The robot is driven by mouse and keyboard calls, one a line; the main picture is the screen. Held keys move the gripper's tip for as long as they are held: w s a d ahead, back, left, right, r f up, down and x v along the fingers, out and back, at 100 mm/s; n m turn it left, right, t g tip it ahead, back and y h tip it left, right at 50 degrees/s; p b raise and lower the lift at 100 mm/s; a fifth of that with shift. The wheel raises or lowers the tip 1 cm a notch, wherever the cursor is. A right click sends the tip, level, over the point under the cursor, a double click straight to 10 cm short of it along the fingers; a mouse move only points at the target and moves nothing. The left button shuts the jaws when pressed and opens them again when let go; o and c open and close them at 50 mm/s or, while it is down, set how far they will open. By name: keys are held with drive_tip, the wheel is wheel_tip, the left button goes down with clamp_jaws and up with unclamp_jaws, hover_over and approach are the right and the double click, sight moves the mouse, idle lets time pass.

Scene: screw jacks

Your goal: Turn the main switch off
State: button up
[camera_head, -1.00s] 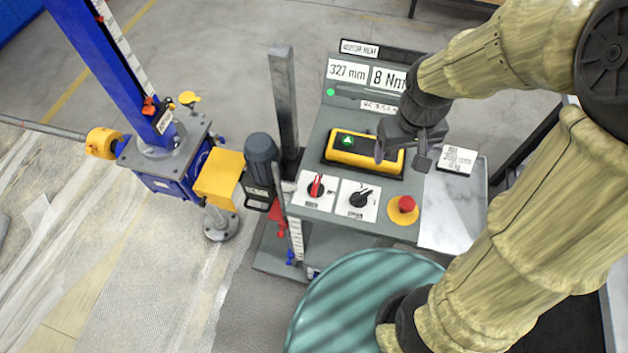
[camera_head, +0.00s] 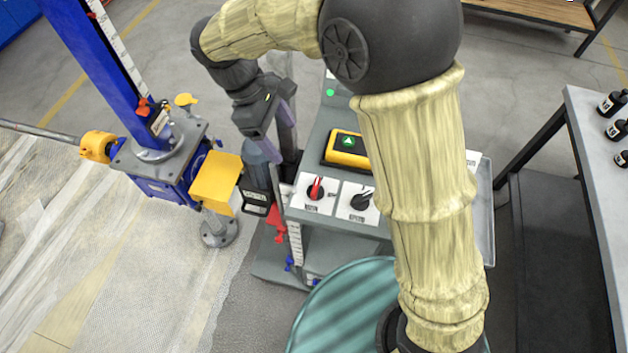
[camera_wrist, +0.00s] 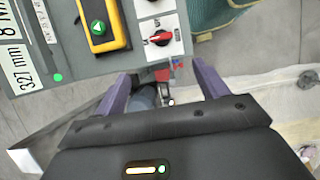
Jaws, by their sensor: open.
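The main switch (camera_head: 316,188), a red rotary handle on a white plate, sits at the front left of the grey control panel (camera_head: 325,125). Its handle points up the panel in the head view. In the wrist view the switch (camera_wrist: 160,39) shows beyond my fingertips, its handle lying roughly crosswise. My gripper (camera_head: 274,142) is open and empty, with two purple fingers. It hangs left of the switch, above the dark motor (camera_head: 258,165), apart from the switch. The wrist view also shows the open fingers (camera_wrist: 166,82).
A black knob (camera_head: 361,200) sits right of the switch. A yellow box with a green button (camera_head: 347,147) is behind them. A blue screw jack (camera_head: 160,165) with a yellow cover (camera_head: 216,180) stands to the left. My arm hides the panel's right side.

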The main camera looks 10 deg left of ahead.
sight(315, 187)
drive_tip(key=p+x, duration=0.2)
drive_tip(key=x, duration=1.5)
drive_tip(key=shift+d, duration=0.15)
drive_tip(key=shift+s+a+f, duration=0.15)
drive_tip(key=shift+a+f, duration=0.05)
drive_tip(key=shift+d, duration=0.1)
drive_tip(key=c, duration=1)
